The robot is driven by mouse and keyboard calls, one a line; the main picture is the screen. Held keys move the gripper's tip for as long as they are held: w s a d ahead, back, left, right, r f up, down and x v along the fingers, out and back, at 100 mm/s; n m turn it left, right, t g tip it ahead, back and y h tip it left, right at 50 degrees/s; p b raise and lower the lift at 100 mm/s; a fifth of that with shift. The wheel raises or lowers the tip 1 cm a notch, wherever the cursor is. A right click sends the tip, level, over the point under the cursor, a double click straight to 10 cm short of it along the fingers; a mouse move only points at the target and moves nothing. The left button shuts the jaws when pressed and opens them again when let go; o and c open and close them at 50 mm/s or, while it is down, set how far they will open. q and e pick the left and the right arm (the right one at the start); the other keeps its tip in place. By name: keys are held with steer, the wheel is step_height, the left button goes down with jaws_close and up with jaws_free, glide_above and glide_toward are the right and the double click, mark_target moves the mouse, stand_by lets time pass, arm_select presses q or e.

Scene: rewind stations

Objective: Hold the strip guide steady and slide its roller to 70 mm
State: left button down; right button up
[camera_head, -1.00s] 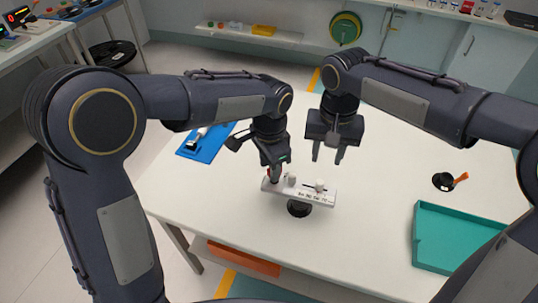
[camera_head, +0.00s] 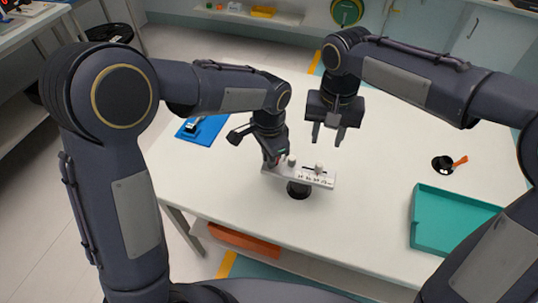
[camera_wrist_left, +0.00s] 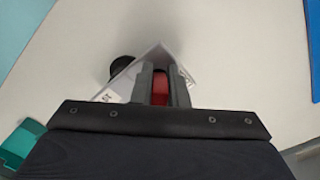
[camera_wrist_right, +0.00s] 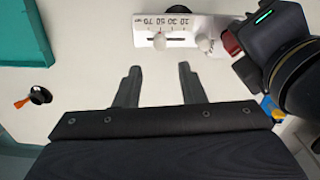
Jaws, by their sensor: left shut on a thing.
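The roller (camera_wrist_right: 160,41), a white knob, stands on the slot near the 50 mark; a second white knob (camera_wrist_right: 204,42) sits beside the scale. My left gripper (camera_head: 270,158) is shut on the red block (camera_wrist_left: 160,88) at the guide's left end. My right gripper (camera_head: 328,141) is open and empty, above and behind the guide, apart from the roller.
A teal tray (camera_head: 428,247) lies at the table's right, with a small black round item (camera_head: 442,163) with an orange tab behind it. A blue mat (camera_head: 205,131) lies at the back left. The table between guide and tray is clear.

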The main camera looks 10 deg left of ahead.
steer(key=shift+o, duration=0.3)
steer(key=s+d+f+g, duration=0.1)
steer(key=s+f+m+g+y, duration=0.1)
steer(key=f, duration=0.1)
steer(key=s+d+f+m+g+y, duration=0.1)
steer(key=f, duration=0.1)
steer(key=shift+d+f+g, duration=0.25)
steer(key=shift+d+g, duration=0.05)
steer(key=shift+d, duration=0.05)
step_height(320, 180, down, 4)
steer(key=s+d+m+g+y, duration=0.2)
steer(key=s+m+g+y, duration=0.1)
steer(key=m+y, duration=0.15)
steer(key=m+t+y, duration=0.9)
steer(key=m+y, duration=0.2)
steer(key=m, duration=0.2)
glide_toward(320, 164)
steer(key=shift+n, duration=0.25)
steer(key=a, duration=0.3)
steer(key=w+a, duration=0.1)
steer(key=a, duration=0.6)
steer(key=shift+w+f, duration=0.25)
steer(key=shift+f, duration=0.1)
jaws_close()
